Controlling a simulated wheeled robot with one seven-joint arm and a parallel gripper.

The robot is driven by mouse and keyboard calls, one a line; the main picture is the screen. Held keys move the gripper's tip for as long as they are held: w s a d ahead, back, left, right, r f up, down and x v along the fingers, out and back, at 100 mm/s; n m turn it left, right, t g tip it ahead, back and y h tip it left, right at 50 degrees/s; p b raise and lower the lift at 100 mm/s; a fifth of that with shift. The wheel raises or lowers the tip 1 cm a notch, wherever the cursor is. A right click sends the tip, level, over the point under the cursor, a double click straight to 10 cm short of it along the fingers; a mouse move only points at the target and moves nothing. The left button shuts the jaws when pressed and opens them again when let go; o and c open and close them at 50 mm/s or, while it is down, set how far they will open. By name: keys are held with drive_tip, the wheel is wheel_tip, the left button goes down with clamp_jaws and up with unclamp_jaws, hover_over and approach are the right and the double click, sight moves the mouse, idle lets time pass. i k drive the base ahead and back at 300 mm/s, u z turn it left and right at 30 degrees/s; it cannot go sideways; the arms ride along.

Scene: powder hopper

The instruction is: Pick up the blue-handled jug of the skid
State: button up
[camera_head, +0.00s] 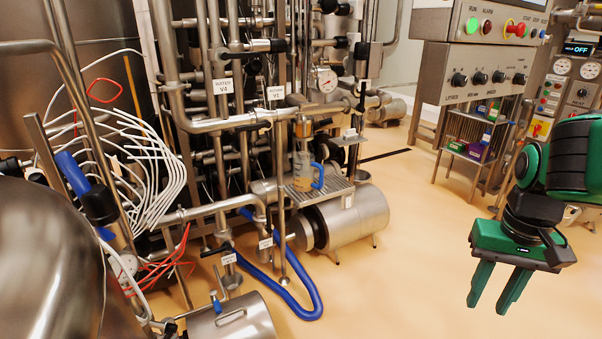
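The jug (301,169) is a small, clear, slightly amber vessel with a blue handle (318,177) on its right side. It stands upright on a slotted metal shelf (328,191) of the pipe skid, below a brass-coloured fitting. My gripper (496,304) hangs at the right of the view, fingers pointing down and apart, with nothing between them. It is well to the right of the jug and nearer to the camera.
A steel motor or pump (352,216) lies under the shelf. Dense pipes and valves stand left of and behind the jug. A blue hose (313,298) loops on the floor. A control panel (488,62) stands at upper right. Open floor (410,240) lies between gripper and skid.

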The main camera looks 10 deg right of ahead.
sight(304, 163)
drive_tip(key=i, duration=1.25)
